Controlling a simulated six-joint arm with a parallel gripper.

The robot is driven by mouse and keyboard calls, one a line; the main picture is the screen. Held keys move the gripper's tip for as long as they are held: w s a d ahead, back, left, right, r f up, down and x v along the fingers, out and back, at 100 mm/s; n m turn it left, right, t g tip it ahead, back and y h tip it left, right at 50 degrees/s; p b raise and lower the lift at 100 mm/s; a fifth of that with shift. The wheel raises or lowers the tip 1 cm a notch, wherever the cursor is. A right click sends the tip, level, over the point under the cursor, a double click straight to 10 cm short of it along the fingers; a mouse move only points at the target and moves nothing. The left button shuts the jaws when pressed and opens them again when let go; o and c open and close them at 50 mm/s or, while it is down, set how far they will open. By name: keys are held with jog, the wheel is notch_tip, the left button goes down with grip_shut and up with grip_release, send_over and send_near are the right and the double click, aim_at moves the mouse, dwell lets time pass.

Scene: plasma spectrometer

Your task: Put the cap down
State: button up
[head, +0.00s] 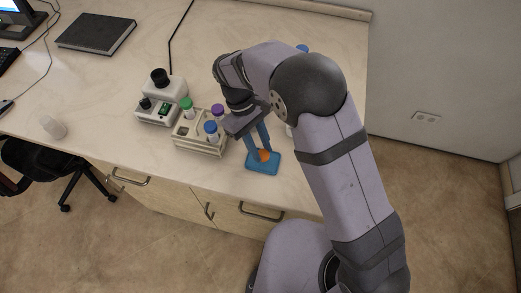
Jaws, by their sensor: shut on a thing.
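My gripper (260,153) points down with its two blue fingers over a small blue tray (272,169) near the front edge of the bench. It is shut on a small orange cap (265,156) that shows between and beside the fingertips. The cap is low over the tray; I cannot tell whether it touches the tray surface. The fingers hide part of the cap.
Left of my gripper a beige rack (190,143) holds tubes with green, purple and blue caps. Behind it stands a white device (157,110) with a black top. A translucent cup (53,127) is far left. My arm covers the bench's right part.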

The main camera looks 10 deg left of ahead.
aim_at(260, 152)
jog(key=shift+f+p, duration=0.3)
jog(key=shift+f, duration=1.05)
jog(key=shift+f, duration=0.2)
jog(key=o, duration=0.7)
jog(key=shift+r, duration=0.1)
jog(key=shift+r, duration=0.15)
jog(key=b+v, duration=0.3)
jog(key=v, duration=0.9)
jog(key=shift+b, duration=0.35)
jog(key=shift+w, duration=0.1)
